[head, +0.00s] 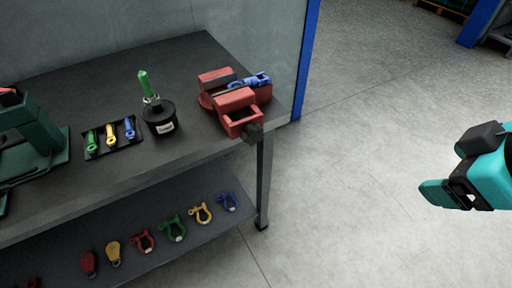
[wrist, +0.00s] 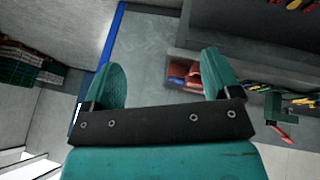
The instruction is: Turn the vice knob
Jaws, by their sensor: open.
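The red vice (head: 238,123) stands on the right end of the dark workbench, with a blue metal piece (head: 256,80) at its jaws. Its dark knob (head: 252,133) sticks out at the front, over the bench edge. My teal gripper (head: 440,192) is at the far right of the head view, well away from the vice, over open floor. In the wrist view my gripper (wrist: 163,78) has its two fingers wide apart with nothing between them. The red vice (wrist: 180,70) shows small beyond them, partly hidden by the right finger. I cannot make out the knob there.
On the bench (head: 190,55) stand a black pot (head: 159,118) with a green-handled item, a tray (head: 112,149) of coloured pieces and a green machine (head: 35,145). The lower shelf (head: 190,247) holds several coloured shackles. The floor (head: 370,130) between bench and gripper is clear.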

